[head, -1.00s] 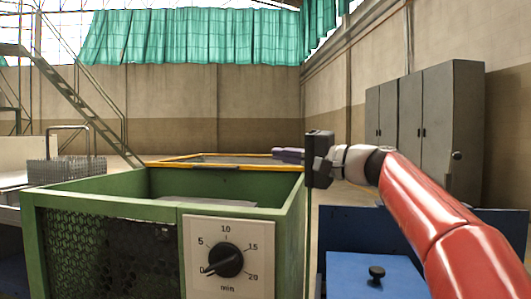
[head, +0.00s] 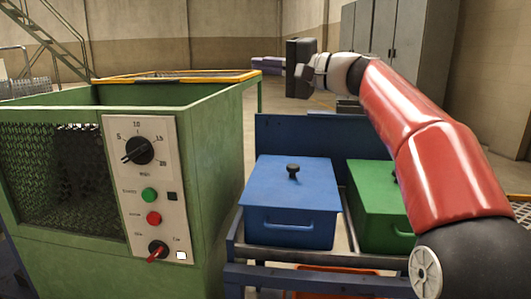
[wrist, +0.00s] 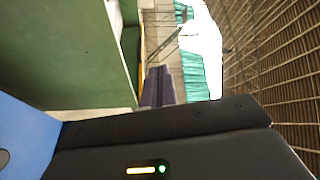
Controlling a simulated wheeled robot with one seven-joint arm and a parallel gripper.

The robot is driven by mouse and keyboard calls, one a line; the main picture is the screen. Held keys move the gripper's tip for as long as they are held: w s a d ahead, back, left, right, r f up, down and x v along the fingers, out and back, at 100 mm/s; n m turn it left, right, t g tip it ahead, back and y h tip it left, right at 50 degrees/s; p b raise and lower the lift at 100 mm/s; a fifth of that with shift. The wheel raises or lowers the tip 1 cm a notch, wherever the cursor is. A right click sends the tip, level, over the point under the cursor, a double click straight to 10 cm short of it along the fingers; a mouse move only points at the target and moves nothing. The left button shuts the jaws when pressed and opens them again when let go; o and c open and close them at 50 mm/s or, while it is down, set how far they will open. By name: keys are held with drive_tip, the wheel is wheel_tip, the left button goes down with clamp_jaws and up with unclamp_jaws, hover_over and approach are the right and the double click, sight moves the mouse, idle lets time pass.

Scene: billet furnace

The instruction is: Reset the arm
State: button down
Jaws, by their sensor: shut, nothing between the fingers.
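My red arm reaches in from the right in the head view, raised above the boxes. My gripper (head: 268,66) is at its end, with a dark body and purple-grey fingers pointing left, beyond the right rear corner of the green furnace. The fingers are shut and empty. They also show closed together in the wrist view (wrist: 160,87). The green furnace (head: 212,145) stands at the left, with its top open at the yellow-edged rear and a control panel (head: 146,190) on its front.
A blue lidded box (head: 290,232) and a green lidded box (head: 385,232) stand on a rack right of the furnace. Something orange lies below them. Grey cabinets (head: 385,35) stand at the back. A stair (head: 50,40) is at the far left. Floor shows between furnace and cabinets.

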drive_tip(key=s+d+f+g+h+p, duration=0.1)
drive_tip(key=s+f+h+p, duration=0.4)
drive_tip(key=s+f+h, duration=0.45)
drive_tip(key=s+d+f+n+g+h+p, duration=0.1)
drive_tip(key=s+d+f+h+p, duration=0.1)
drive_tip(key=s+d+f, duration=0.5)
drive_tip(key=s+d+f+n+g+h+p, duration=0.1)
drive_tip(key=s+d+f+h+p, duration=0.2)
drive_tip(key=s+f, duration=1)
drive_tip(key=s+d+h, duration=0.2)
drive_tip(key=d, duration=0.2)
drive_tip(key=shift+s+d+f+n, duration=0.2)
drive_tip(key=shift+d+f+n, duration=0.1)
drive_tip(key=shift+n, duration=0.1)
